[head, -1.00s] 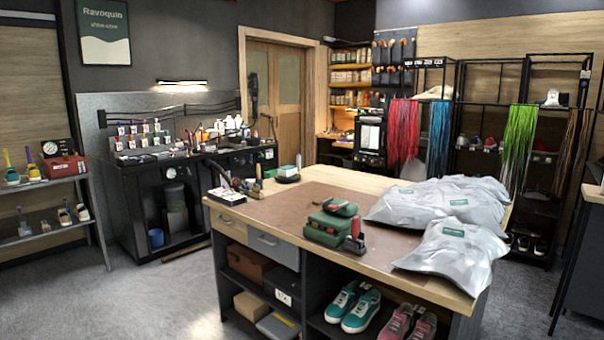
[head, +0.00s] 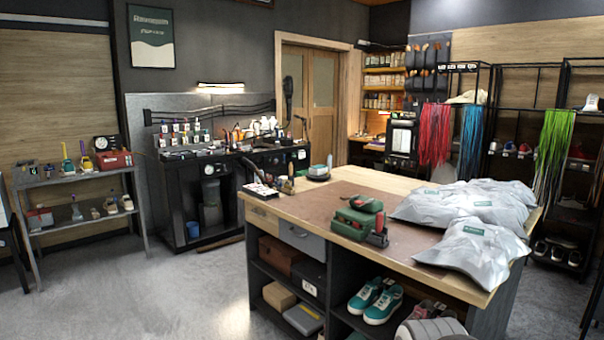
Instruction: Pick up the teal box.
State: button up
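A dark green box-like case (head: 358,222) sits near the front edge of the workbench, with a smaller green piece (head: 366,203) on top. A small box with a green-teal top (head: 318,171) lies at the bench's far left corner. I cannot tell which of these is the teal box, or whether it is another. My gripper is not in view. A rounded grey piece, probably part of my arm, shows at the bottom edge, in front of the bench's lower shelf.
The workbench (head: 405,240) has grey plastic bags (head: 455,205) on its right. Teal sneakers (head: 376,302) stand on its lower shelf. A grey shelf rack (head: 75,178) stands at left, a black cleaning station (head: 190,205) behind. The floor (head: 150,300) at front left is clear.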

aim_at(317, 171)
jog(key=u, duration=0.15)
jog(key=k, duration=0.75)
jog(key=z, duration=0.2)
jog(key=i, duration=0.75)
jog(key=u, duration=0.05)
jog(key=k, duration=1)
jog(key=u, duration=0.7)
jog(key=i, duration=2.1)
